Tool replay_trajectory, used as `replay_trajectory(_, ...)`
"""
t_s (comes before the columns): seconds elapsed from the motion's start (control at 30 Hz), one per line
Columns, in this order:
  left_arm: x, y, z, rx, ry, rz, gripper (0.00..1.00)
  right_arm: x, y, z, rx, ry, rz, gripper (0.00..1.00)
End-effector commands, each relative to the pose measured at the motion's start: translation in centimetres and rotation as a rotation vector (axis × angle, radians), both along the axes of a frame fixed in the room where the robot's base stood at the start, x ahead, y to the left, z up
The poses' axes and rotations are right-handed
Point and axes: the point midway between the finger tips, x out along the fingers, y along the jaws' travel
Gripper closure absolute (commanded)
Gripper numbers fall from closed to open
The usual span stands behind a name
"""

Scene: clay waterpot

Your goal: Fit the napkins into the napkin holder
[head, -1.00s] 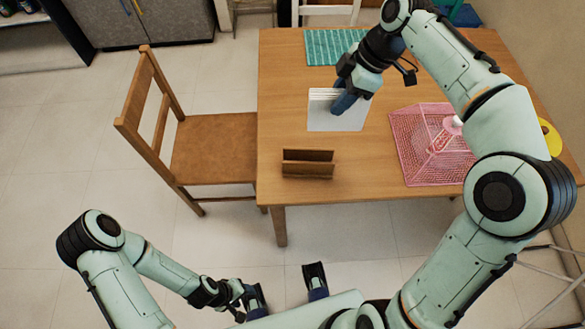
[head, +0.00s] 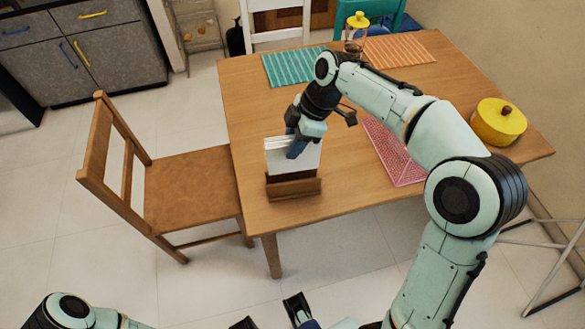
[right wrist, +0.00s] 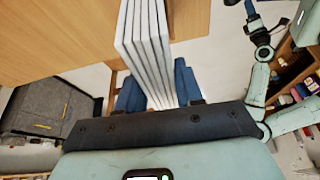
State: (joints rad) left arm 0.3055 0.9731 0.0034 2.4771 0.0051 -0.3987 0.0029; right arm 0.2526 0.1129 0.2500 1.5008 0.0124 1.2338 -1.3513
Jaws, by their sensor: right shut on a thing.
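Several white napkins (head: 280,158) are held together in a stack by my right gripper (head: 297,147). In the right wrist view the napkins (right wrist: 145,45) show as parallel white layers between the blue fingers (right wrist: 152,95). The brown wooden napkin holder (head: 293,189) stands near the table's front edge. The napkins' lower edge lines up with the holder's top in the head view. I cannot tell whether they are above it, behind it or partly in its slot. My left gripper (head: 271,316) is at the bottom edge, with its fingers apart and nothing between them.
A yellow pot (head: 498,121) stands at the right. Teal (head: 292,67) and orange (head: 400,50) placemats lie at the back. A wooden chair (head: 185,190) stands at the left.

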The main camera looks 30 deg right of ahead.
Motion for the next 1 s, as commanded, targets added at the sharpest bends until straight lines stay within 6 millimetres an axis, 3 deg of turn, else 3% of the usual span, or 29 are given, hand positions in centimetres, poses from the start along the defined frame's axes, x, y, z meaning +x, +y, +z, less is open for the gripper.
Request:
replay_trajectory(0.03,0.1,0.0,-0.4,0.001,-0.004,0.001,0.44,-0.1,0.0,-1.6,0.0,0.005,0.0,1.0)
replay_trajectory(0.13,0.2,0.0,-0.6,0.002,-0.01,0.002,0.44,-0.1,0.0,-3.6,0.001,0.004,0.0,1.0)
replay_trajectory(0.37,0.4,0.0,-0.8,0.002,-0.015,0.003,0.44,0.0,0.0,-5.6,0.0,0.001,0.0,1.0)
replay_trajectory(0.6,0.6,0.0,-1.3,0.003,-0.022,0.005,0.44,0.0,0.0,-9.1,0.001,0.002,0.001,1.0)
replay_trajectory(1.0,0.6,0.0,-1.4,0.004,-0.024,0.005,0.44,0.0,0.0,-9.6,0.0,0.0,0.001,1.0)
